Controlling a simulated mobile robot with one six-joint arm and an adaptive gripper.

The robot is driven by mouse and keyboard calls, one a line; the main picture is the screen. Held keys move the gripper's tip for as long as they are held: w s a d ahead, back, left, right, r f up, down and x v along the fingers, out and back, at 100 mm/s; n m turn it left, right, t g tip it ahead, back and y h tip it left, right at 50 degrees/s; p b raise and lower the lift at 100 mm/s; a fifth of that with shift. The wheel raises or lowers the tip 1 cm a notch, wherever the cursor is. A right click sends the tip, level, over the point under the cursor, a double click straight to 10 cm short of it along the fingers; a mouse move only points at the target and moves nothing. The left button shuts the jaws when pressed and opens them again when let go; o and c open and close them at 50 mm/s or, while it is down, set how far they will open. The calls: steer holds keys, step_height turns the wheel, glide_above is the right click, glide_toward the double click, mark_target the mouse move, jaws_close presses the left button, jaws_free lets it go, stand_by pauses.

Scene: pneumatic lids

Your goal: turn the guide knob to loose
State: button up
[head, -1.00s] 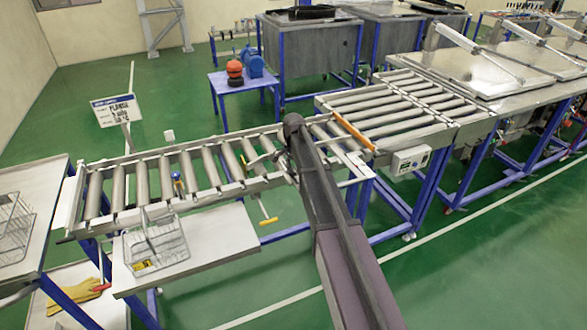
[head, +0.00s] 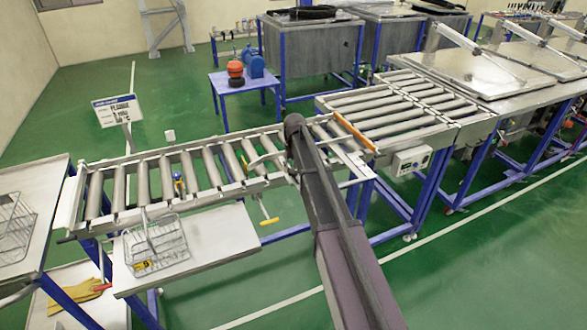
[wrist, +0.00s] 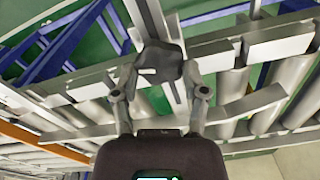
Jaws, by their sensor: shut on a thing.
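The guide knob (wrist: 158,63) is a dark, lobed knob between the fingers of my gripper (wrist: 160,82) in the wrist view. My gripper is shut on it. The knob sits on a grey metal bar (wrist: 148,18) that runs to the top of the view. In the head view my arm covers the place of the gripper and knob beside the roller conveyor (head: 205,165). No mark showing loose or tight can be read.
A yellow-handled lever (head: 269,220) hangs below the conveyor's near side. A wire basket (head: 157,245) stands on a shelf at the left front. A control box (head: 411,161) is mounted right of my arm. The green floor at the lower right is clear.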

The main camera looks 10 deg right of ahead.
steer(key=n, duration=0.4)
steer(key=shift+a+n, duration=0.1)
steer(key=shift+n, duration=0.2)
steer(key=n, duration=0.3)
steer(key=shift+n, duration=0.3)
steer(key=n, duration=0.3)
steer(key=shift+s+a+n, duration=0.1)
steer(key=shift+n, duration=2.2)
steer(key=shift+s, duration=0.1)
steer(key=o, duration=1.2)
steer(key=shift+c, duration=0.2)
steer(key=shift+m, duration=0.3)
